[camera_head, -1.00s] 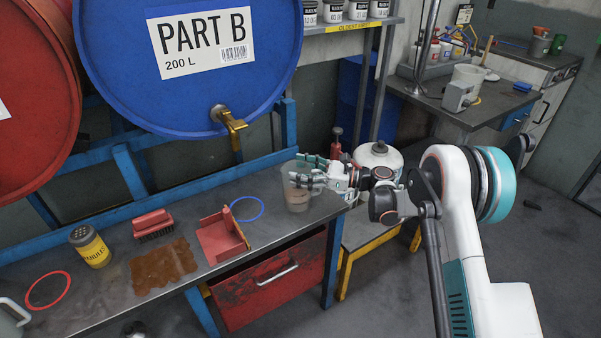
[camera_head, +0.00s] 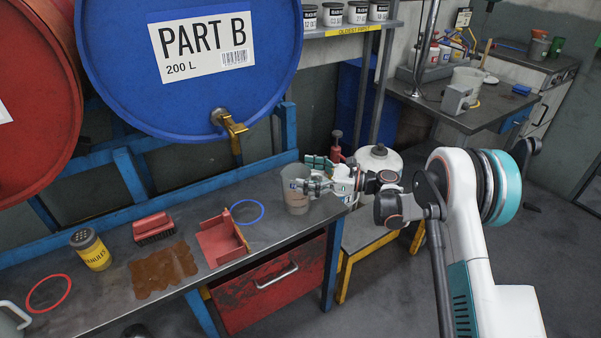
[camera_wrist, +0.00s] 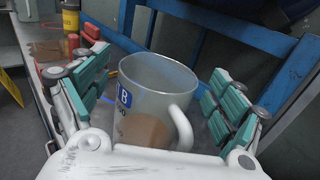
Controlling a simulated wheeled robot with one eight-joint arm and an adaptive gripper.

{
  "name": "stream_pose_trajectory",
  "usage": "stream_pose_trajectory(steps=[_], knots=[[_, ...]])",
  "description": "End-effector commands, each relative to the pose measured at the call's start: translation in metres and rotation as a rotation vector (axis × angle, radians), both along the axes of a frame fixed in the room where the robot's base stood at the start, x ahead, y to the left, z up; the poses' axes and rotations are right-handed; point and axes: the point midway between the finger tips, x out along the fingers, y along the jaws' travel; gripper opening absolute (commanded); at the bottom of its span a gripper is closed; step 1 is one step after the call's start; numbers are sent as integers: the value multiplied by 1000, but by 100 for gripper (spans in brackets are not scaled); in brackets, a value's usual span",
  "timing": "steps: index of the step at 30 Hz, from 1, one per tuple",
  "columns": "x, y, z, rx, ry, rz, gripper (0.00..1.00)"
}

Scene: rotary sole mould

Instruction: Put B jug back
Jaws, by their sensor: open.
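The B jug (camera_head: 293,190) is a translucent grey jug with a blue B label and brownish contents low inside. It stands upright near the right end of the metal bench, right of the blue ring (camera_head: 247,210). In the wrist view the jug (camera_wrist: 152,95) sits between the two green-padded fingers, its handle toward the right finger. My gripper (camera_head: 318,175) is open around or just before the jug. In the wrist view my gripper (camera_wrist: 160,100) shows gaps on both sides; I cannot tell how deep the jug is between the fingers.
The blue PART B drum (camera_head: 190,65) with a brass tap (camera_head: 230,124) hangs above the bench. A red holder (camera_head: 222,240), a red brush (camera_head: 153,228), a yellow shaker (camera_head: 90,248), a brown spill (camera_head: 162,270) and a red ring (camera_head: 48,292) lie leftward. A white canister (camera_head: 378,162) stands behind my gripper.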

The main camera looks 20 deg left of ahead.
Motion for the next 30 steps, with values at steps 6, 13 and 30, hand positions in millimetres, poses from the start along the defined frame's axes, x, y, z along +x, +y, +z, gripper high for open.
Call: stream_pose_trajectory(steps=[6, 13, 30], knots=[[5, -48, 2, 0, 0, -4, 88], [7, -87, 1, 0, 0, -1, 88], [22, -105, 37, 41, 46, -69, 88]])
